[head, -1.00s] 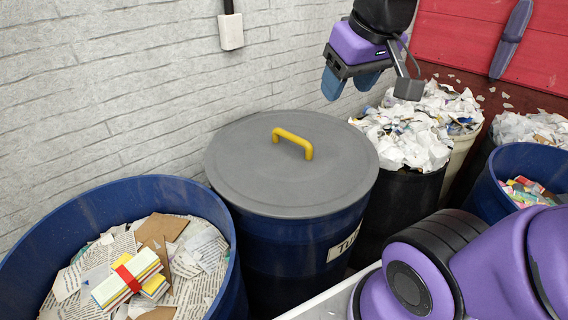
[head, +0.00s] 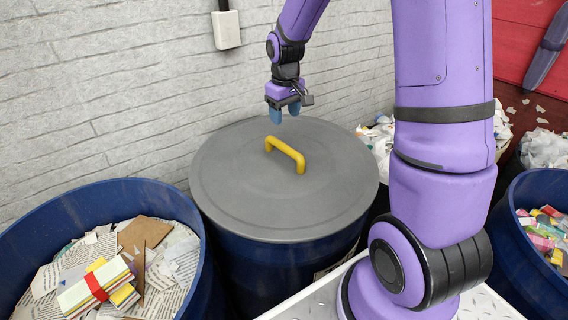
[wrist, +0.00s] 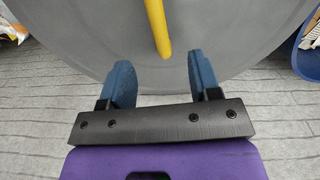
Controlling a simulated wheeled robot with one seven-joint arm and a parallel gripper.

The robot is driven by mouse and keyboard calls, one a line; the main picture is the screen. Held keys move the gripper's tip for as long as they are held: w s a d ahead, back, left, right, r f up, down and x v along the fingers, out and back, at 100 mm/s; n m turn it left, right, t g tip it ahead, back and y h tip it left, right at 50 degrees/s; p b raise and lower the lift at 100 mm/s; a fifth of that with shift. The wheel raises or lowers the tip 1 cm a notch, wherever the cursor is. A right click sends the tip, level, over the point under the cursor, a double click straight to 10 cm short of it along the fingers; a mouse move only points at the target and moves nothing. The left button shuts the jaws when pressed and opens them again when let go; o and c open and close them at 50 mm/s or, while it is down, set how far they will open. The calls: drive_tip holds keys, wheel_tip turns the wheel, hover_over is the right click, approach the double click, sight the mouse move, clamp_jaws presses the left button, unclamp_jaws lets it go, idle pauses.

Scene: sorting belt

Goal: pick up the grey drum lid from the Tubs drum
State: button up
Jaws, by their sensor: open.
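The grey drum lid (head: 235,190) lies flat on top of the blue Tubs drum (head: 270,265). Its yellow arched handle (head: 287,153) stands up near the middle of the lid. My gripper (head: 284,116) is above the far part of the lid, pointing down, a little beyond the handle. In the wrist view the two blue fingers of my gripper (wrist: 163,80) are apart with nothing between them. The handle (wrist: 156,25) shows ahead of the gap, its near end close to the fingertips. The lid (wrist: 90,40) fills the upper part of that view. The drum's label is mostly hidden.
A blue drum (head: 130,190) with paper scraps and a banded bundle (head: 97,285) stands at the left. Another blue drum (head: 510,235) with colourful pieces is at the right. The pale brick wall (head: 110,90) rises close behind the lid.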

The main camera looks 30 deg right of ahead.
sight(284, 144)
drive_tip(key=f, duration=0.2)
drive_tip(key=w+f, duration=0.1)
drive_tip(key=f, duration=0.2)
drive_tip(key=d+f, duration=0.1)
drive_tip(key=f, duration=0.2)
drive_tip(key=shift+w+f, duration=0.25)
drive_tip(key=shift+a+f, duration=0.2)
drive_tip(key=shift+f, duration=2.95)
drive_tip(key=shift+f, duration=0.25)
drive_tip(key=shift+c, duration=0.2)
clamp_jaws()
